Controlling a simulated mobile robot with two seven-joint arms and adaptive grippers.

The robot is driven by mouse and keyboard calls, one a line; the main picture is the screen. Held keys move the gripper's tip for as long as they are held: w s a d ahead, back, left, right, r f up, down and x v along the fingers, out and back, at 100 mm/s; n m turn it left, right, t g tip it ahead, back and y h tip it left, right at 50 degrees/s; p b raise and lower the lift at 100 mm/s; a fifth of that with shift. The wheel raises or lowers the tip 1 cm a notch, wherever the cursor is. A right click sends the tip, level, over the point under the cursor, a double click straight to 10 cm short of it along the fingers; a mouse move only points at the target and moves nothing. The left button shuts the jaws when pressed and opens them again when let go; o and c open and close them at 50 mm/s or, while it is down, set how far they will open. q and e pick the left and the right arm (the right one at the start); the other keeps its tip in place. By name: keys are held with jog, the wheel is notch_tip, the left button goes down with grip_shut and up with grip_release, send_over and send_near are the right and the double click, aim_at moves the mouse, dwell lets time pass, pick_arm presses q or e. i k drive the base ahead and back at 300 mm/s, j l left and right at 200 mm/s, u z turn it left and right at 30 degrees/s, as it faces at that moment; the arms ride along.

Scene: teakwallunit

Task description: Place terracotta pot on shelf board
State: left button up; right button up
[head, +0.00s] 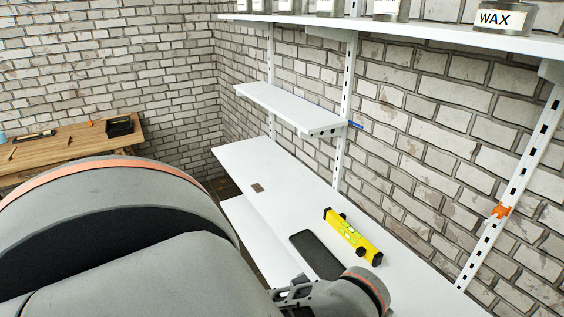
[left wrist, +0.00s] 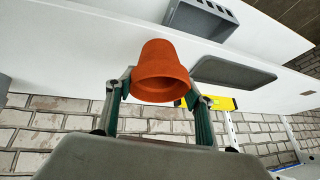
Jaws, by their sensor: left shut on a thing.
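The orange-red terracotta pot (left wrist: 160,72) sits between the two fingers of my left gripper (left wrist: 158,92) in the left wrist view. The gripper is shut on it, and the pot's rim and opening face the wrist camera. In the head view the pot is hidden by my left arm. A long white shelf board (head: 300,195) runs along the brick wall. A shorter white shelf board (head: 285,105) is fixed higher, towards the far end. My right gripper is in neither view.
A yellow spirit level (head: 352,236) and a dark flat tray-like object (head: 316,254) lie on the long board. A small brown square (head: 257,187) lies farther along it. The top shelf (head: 420,35) holds several jars, one labelled WAX (head: 505,19). A wooden table (head: 70,145) stands far left.

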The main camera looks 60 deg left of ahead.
aim_at(284, 108)
jog(key=j+z, duration=0.1)
jog(key=j, duration=0.95)
jog(key=k+j+z, duration=0.15)
jog(key=j, duration=0.85)
jog(key=k+j+z, duration=0.15)
jog(key=j, duration=0.4)
jog(key=j+z, duration=0.1)
jog(key=j, duration=0.4)
jog(key=k+j, duration=0.15)
jog(key=j, duration=0.35)
jog(key=z, duration=0.05)
